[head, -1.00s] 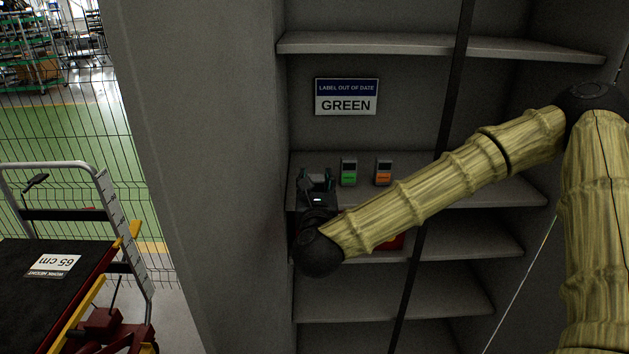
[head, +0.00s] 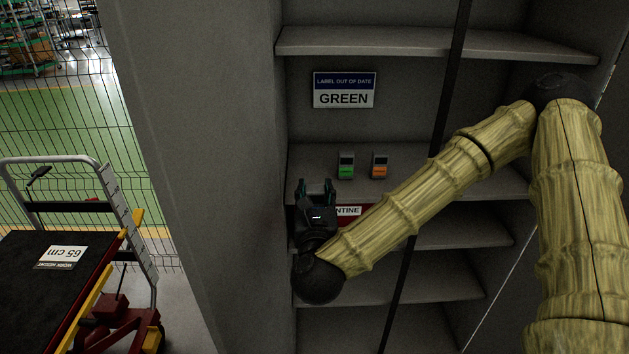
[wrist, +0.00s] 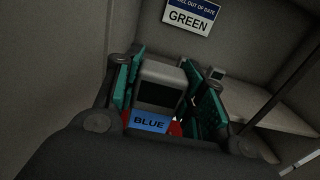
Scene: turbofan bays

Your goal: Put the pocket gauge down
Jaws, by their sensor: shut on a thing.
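My gripper (head: 316,188) is at the left end of the cabinet, in front of the shelf with the gauges. In the wrist view its teal-padded fingers (wrist: 160,90) are shut on a grey pocket gauge with a dark screen (wrist: 160,95) and a blue label reading BLUE (wrist: 150,121). The held gauge is hard to make out in the head view. Two other gauges stand upright on the shelf (head: 430,188) to the right of my gripper, one with a green label (head: 346,166) and one with an orange label (head: 379,166).
A sign (head: 344,90) on the cabinet back reads LABEL OUT OF DATE, GREEN. A red thing with a white label ending in NTINE (head: 348,211) is below the gauge shelf, partly behind my arm. A dark strap (head: 434,140) crosses the shelves. A cart (head: 70,270) stands left.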

